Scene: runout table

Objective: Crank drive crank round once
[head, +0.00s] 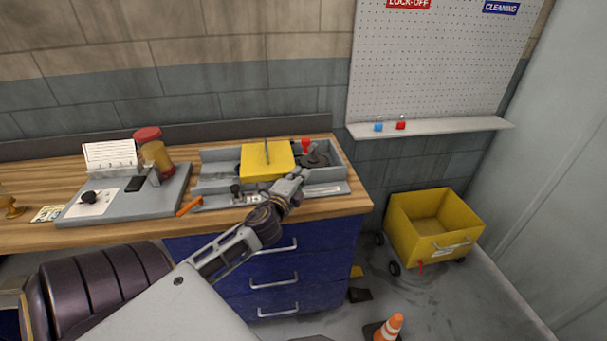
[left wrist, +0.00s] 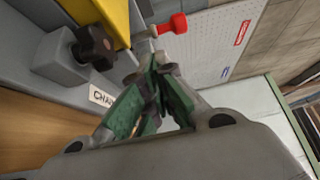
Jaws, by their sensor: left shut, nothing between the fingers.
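The drive crank shows as a red handle (head: 306,143) by a dark round disc (head: 316,160), at the right end of the grey machine (head: 325,175) on the bench. In the left wrist view the red handle (left wrist: 174,23) sticks out beyond my fingertips, apart from them. My left gripper (head: 301,174) is in front of the machine, just short of the crank. Its green-padded fingers (left wrist: 153,75) are closed together with nothing between them. The arm and gripper hide part of the machine's front. My right gripper is not in view.
A yellow cover (head: 262,163) sits beside the crank; a black knob (left wrist: 95,46) is near my fingers. A grey board (head: 120,206), an amber jar with a red lid (head: 150,148) and an orange-handled tool (head: 189,206) lie left. A yellow cart (head: 425,240) stands on the floor.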

